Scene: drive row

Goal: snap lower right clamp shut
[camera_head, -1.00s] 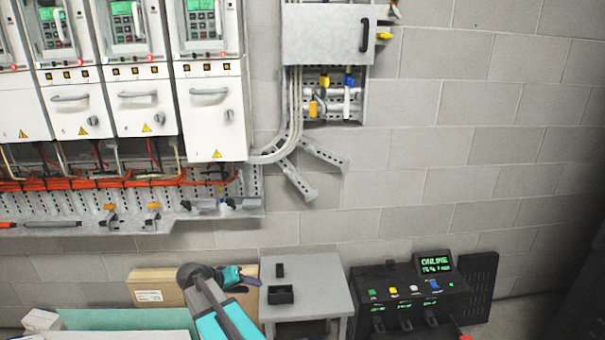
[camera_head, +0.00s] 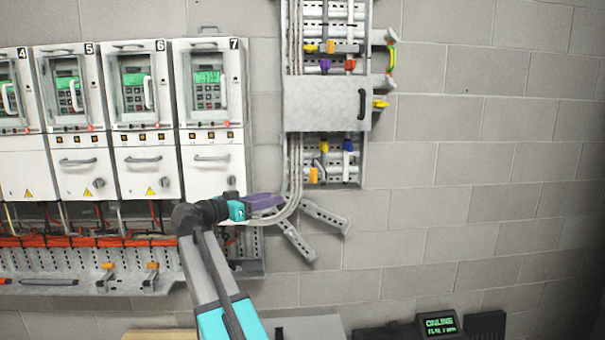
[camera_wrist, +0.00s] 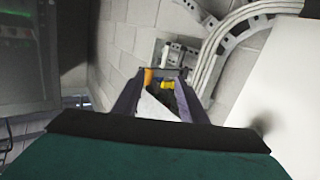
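The lower part of the wall cable panel has small clamps: a blue-topped one (camera_head: 347,146) at right, a yellow-topped one (camera_head: 324,147) left of it, and an orange piece (camera_head: 313,175) below. Whether the blue-topped one is open or shut is too small to tell. My gripper (camera_head: 268,202) is left of and below them, apart from them, pointing right in front of the conduit bend. In the wrist view its two dark fingers (camera_wrist: 158,84) stand apart with nothing held. Beyond and between them show an orange piece (camera_wrist: 148,76) and a yellow piece (camera_wrist: 167,85).
A grey cover box (camera_head: 325,104) with a black handle sits above the lower clamps. Curved conduits (camera_head: 278,214) and slanted metal brackets (camera_head: 325,217) are close to my gripper. White drive cabinets (camera_head: 211,165) stand at left. The block wall at right is clear.

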